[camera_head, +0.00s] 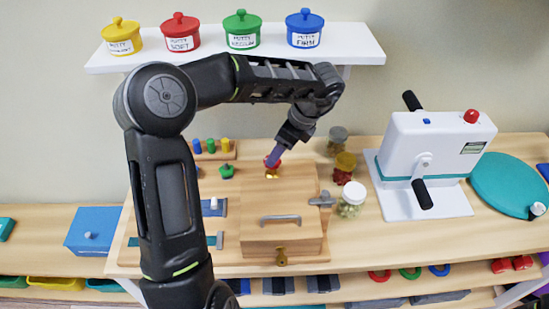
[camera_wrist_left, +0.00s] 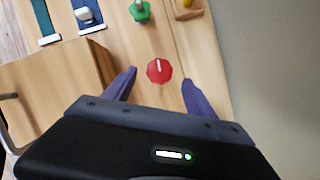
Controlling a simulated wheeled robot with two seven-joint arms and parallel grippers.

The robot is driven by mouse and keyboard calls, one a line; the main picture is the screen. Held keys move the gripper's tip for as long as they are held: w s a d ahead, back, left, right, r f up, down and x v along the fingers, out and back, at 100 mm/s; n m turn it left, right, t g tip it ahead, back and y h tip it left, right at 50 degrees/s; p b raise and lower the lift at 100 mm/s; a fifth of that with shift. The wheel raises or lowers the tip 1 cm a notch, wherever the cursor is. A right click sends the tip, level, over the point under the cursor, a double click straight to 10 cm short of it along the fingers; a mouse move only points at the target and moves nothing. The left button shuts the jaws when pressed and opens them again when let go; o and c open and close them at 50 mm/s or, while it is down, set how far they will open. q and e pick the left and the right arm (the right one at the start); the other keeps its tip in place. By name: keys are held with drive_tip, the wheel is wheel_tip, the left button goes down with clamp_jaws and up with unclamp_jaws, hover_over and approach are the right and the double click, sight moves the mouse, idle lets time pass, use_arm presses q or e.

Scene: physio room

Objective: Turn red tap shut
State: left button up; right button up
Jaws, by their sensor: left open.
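The red tap (camera_wrist_left: 159,70) shows in the left wrist view as a red knob with a pale mark on top. It is mounted on the wooden board, just beyond and between the fingertips of my left gripper (camera_wrist_left: 158,88). The two purple fingers are apart, with the knob clear of both. In the head view my left gripper (camera_head: 273,161) points down over the tap. A bit of red and the brass part (camera_head: 271,174) show just below the fingers; the rest is hidden there. My right gripper is in neither view.
A wooden box (camera_head: 262,238) with a grey handle stands in front of the tap. A green knob (camera_head: 226,171) is to its left, jars (camera_head: 351,199) to its right. A white crank machine (camera_head: 430,160) stands further right. A shelf (camera_head: 235,58) holds putty pots above.

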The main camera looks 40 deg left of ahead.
use_arm(q)
drive_tip(key=shift+x, duration=2.15)
drive_tip(key=shift+c, duration=0.6)
drive_tip(key=c, duration=1.3)
drive_tip(key=shift+o, duration=0.2)
